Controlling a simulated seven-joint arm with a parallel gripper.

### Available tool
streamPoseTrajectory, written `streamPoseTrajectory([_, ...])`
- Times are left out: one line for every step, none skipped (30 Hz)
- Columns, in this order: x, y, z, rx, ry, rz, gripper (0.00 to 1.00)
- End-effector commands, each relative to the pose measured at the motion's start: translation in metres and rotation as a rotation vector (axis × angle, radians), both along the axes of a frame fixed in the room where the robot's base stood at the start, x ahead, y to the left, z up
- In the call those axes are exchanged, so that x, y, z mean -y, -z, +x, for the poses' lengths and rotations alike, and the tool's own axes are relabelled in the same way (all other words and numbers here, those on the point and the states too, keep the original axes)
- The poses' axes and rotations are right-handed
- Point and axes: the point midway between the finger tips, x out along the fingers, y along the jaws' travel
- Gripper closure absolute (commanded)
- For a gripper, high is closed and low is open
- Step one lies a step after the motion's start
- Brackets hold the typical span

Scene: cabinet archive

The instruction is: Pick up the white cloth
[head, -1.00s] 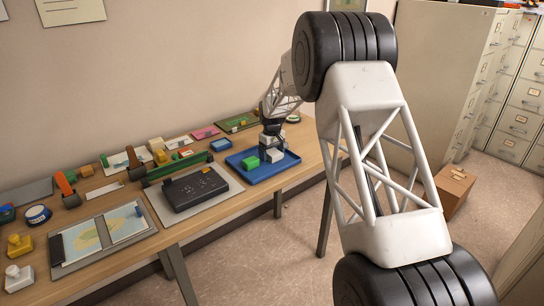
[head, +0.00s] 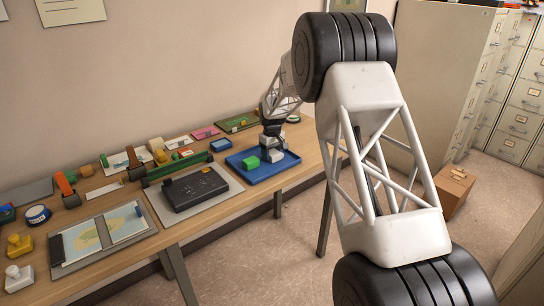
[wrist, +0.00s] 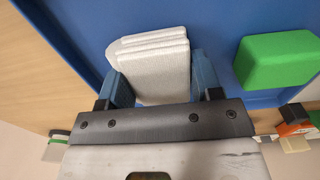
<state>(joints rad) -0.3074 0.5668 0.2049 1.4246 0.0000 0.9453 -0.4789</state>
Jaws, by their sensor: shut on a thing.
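The white cloth (wrist: 160,62) is a folded, layered block in the wrist view. It shows small and pale over the blue tray in the head view (head: 274,156). My gripper (wrist: 160,85) has its blue fingers on either side of the cloth, shut on it. In the head view my gripper (head: 273,143) is over the right part of the tray, partly hiding the cloth. I cannot tell whether the cloth still touches the tray.
The blue tray (head: 255,176) also holds a green block (head: 250,162) left of the cloth. A black box (head: 194,187) on a grey board lies left of the tray. Several small items line the wall side of the table (head: 225,200).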

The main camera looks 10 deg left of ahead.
Motion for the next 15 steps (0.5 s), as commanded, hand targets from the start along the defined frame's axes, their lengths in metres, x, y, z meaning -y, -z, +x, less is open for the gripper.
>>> streamPoseTrajectory([0.0, 0.0, 0.0, 0.0, 0.0, 0.0, 0.68])
streamPoseTrajectory([0.0, 0.0, 0.0, 0.0, 0.0, 0.0, 0.68])
streamPoseTrajectory([0.0, 0.0, 0.0, 0.0, 0.0, 0.0, 0.68])
streamPoseTrajectory([0.0, 0.0, 0.0, 0.0, 0.0, 0.0, 0.68])
streamPoseTrajectory([0.0, 0.0, 0.0, 0.0, 0.0, 0.0, 0.68])
streamPoseTrajectory([0.0, 0.0, 0.0, 0.0, 0.0, 0.0, 0.68])
streamPoseTrajectory([0.0, -0.001, 0.0, 0.0, 0.0, 0.0, 0.68])
streamPoseTrajectory([0.0, -0.001, 0.0, 0.0, 0.0, 0.0, 0.68])
streamPoseTrajectory([0.0, -0.002, 0.0, 0.0, 0.0, 0.0, 0.68])
streamPoseTrajectory([0.0, -0.003, 0.0, 0.0, 0.0, 0.0, 0.68])
streamPoseTrajectory([0.0, -0.004, 0.0, 0.0, 0.0, 0.0, 0.68])
streamPoseTrajectory([0.0, -0.006, 0.0, 0.001, 0.0, 0.001, 0.68])
streamPoseTrajectory([0.0, -0.008, 0.0, 0.001, 0.0, 0.001, 0.68])
streamPoseTrajectory([0.0, -0.01, 0.0, 0.001, 0.0, 0.0, 0.68])
streamPoseTrajectory([0.0, -0.014, 0.0, 0.001, 0.0, 0.0, 0.68])
